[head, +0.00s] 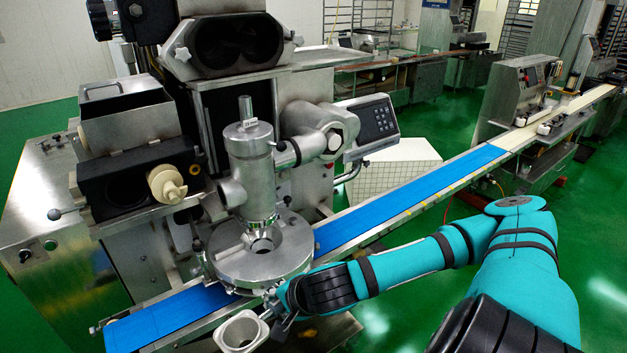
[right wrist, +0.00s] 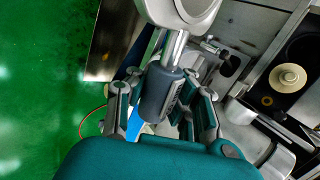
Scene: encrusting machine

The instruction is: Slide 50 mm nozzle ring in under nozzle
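The nozzle ring (head: 240,332), a pale metal ring with a round opening, is at the lower left of the head view, in front of the round machine plate. Its near part shows at the top of the right wrist view (right wrist: 190,12), joined by a metal rod to a grey handle (right wrist: 160,92). My right gripper (head: 278,306) has its fingers on both sides of this handle and appears shut on it. The nozzle (head: 255,170) is an upright steel cylinder above the round plate (head: 245,268). The ring is off to the near side, apart from the nozzle. My left gripper is not in view.
A blue conveyor belt (head: 380,205) runs from lower left to upper right beneath the round plate. A control panel (head: 375,120) stands behind it. The machine body (head: 50,220) fills the left. Green floor (head: 600,230) is open at the right.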

